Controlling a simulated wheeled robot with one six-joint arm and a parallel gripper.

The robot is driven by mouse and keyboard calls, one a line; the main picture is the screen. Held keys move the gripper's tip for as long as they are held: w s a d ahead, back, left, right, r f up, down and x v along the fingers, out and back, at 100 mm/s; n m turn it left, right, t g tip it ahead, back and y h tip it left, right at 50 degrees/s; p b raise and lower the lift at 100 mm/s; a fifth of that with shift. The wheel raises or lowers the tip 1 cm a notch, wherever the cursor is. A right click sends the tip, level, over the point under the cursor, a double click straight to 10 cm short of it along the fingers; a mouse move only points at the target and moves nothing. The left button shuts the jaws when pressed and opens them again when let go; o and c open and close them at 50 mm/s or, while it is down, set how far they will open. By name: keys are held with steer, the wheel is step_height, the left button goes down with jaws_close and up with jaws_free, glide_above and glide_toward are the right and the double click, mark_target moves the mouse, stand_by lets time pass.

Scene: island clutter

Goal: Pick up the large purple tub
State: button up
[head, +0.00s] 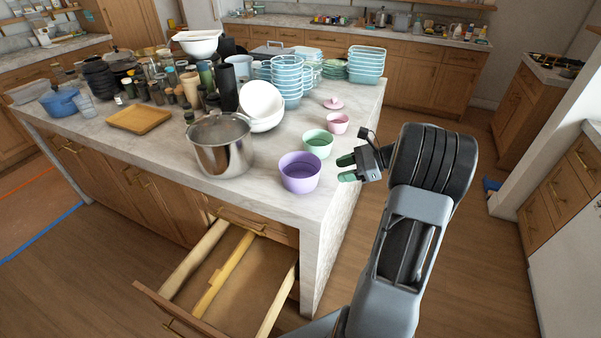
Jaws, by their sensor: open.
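The large purple tub (300,180) stands upright at the near right corner of the island's marble top (245,192). It is round, open at the top and looks empty. My gripper (345,168) is just right of the tub, near the island's right edge, with its green fingertips pointing left toward it. The fingers are apart with nothing between them. A gap seems to show between the fingertips and the tub; the exact distance is hard to tell.
A green bowl (318,142) and a pink bowl (337,123) stand behind the tub. A steel pot (221,146) is to its left. A drawer (222,285) hangs open below the island's front. Floor to the island's right is clear.

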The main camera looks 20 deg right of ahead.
steer(key=d, duration=0.1)
steer(key=m+t+p, duration=0.1)
steer(key=p, duration=0.1)
glide_toward(290, 180)
steer(key=x, duration=0.5)
steer(key=shift+w+d+f, duration=0.2)
steer(key=shift+w+d, duration=0.05)
jaws_close()
stand_by(0.3)
